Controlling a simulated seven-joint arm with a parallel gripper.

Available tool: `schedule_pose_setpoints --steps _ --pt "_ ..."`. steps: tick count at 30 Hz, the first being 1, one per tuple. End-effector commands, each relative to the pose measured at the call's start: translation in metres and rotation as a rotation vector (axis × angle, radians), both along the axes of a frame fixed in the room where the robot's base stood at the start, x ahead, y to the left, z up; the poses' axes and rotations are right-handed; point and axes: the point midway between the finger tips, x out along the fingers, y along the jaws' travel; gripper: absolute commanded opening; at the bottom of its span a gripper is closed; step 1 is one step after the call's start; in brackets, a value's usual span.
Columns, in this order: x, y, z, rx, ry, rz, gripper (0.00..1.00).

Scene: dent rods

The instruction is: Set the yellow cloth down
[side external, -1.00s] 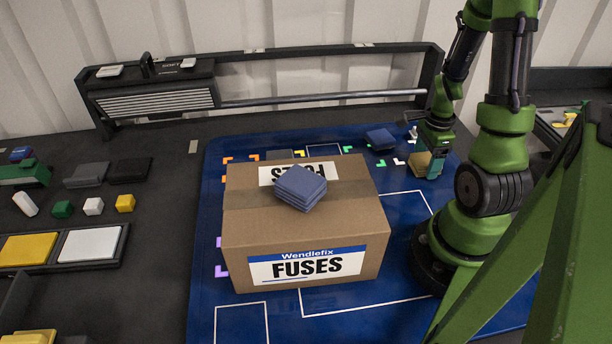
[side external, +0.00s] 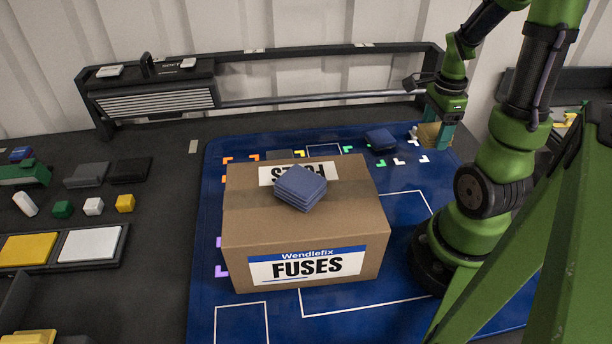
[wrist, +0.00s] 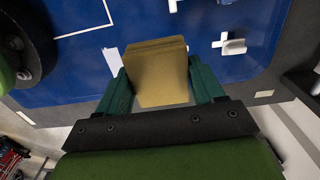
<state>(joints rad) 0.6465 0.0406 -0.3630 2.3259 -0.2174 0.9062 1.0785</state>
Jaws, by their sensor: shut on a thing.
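The yellow cloth, a folded tan-yellow pad, is between the fingers of my gripper (side external: 438,128) at the back right of the blue mat in the side external view. In the wrist view the cloth (wrist: 157,70) sits between the two teal fingers of my gripper (wrist: 160,82), which press on its left and right sides. The cloth's far end sticks out beyond the fingertips. It appears held above the surface near the mat's edge; the exact height is hard to tell.
A cardboard FUSES box (side external: 306,265) stands on the blue mat (side external: 410,205), with folded blue cloths (side external: 300,186) on top. Another dark blue folded stack (side external: 380,138) lies left of my gripper.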

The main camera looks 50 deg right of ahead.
Motion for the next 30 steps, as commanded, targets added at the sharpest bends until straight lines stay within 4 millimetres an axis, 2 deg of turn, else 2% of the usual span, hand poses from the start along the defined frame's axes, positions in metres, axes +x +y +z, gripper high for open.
schedule_pose_setpoints --steps 9,18,26,30 --pt "0.0 -0.001 0.071 -0.008 -0.006 0.001 0.39" --pt "0.0 0.0 0.125 -0.004 -0.003 0.001 0.39" --pt "0.054 0.023 0.127 0.0 0.001 0.158 0.39" --pt "0.093 0.049 0.129 0.0 0.001 0.277 0.39"
